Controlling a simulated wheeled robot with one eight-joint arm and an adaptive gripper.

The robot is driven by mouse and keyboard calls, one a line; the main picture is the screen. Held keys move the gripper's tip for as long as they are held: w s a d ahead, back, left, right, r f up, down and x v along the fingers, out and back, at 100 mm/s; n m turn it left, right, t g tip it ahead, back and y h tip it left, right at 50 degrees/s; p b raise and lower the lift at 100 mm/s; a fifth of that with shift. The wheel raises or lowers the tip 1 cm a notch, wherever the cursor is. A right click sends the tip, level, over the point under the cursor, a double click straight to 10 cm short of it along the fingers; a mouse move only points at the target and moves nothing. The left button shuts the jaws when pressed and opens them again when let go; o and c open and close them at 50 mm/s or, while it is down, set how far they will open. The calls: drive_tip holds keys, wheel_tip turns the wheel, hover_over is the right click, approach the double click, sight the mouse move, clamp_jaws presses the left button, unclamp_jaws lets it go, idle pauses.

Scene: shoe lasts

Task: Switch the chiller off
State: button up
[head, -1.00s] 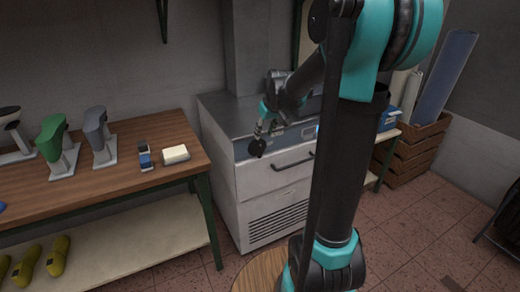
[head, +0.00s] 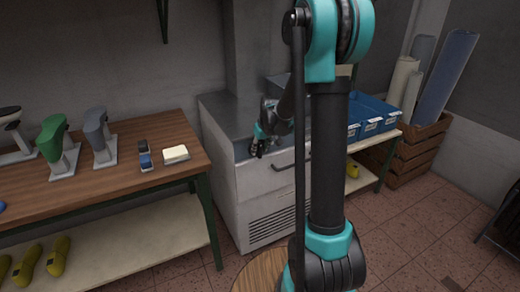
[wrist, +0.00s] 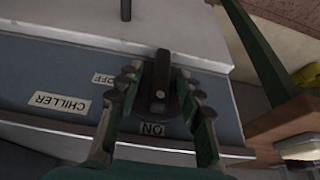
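The chiller (head: 262,178) is a pale metal cabinet with a grey top. In the wrist view its blue-grey panel (wrist: 40,75) carries a CHILLER label (wrist: 59,102), an OFF label (wrist: 104,79) and an ON label (wrist: 152,129), all appearing upside down. A black rotary switch (wrist: 161,88) sits beside these labels, its small pale mark on the side toward ON. My gripper (wrist: 160,105) is open, with one finger on each side of the switch and gaps visible. In the head view my gripper (head: 257,150) is at the chiller's upper front, hiding the switch.
A wooden bench (head: 130,185) with shoe lasts, including a green one (head: 52,140), stands left of the chiller. A pale block (head: 175,153) lies near its right end. Blue bins (head: 370,118) and stacked wooden crates (head: 412,155) stand to the right. A bar handle (head: 284,166) crosses the chiller front.

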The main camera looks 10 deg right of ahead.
drive_tip(key=shift+c, duration=0.6)
clamp_jaws()
drive_tip(key=y, duration=0.1)
drive_tip(key=g+y, duration=0.1)
drive_tip(key=y, duration=0.1)
drive_tip(key=shift+w+d+m, duration=0.15)
drive_tip(key=shift+d+m, duration=0.15)
drive_tip(key=shift+m, duration=0.1)
drive_tip(key=m+y, duration=0.1)
drive_tip(key=y, duration=0.3)
drive_tip(key=f+m+g+y, duration=0.1)
drive_tip(key=y, duration=0.4)
drive_tip(key=m+y, duration=0.1)
drive_tip(key=y, duration=0.3)
drive_tip(key=shift+d+f+m+g, duration=0.15)
drive_tip(key=shift+d+m+g, duration=0.15)
drive_tip(key=shift+y, duration=0.4)
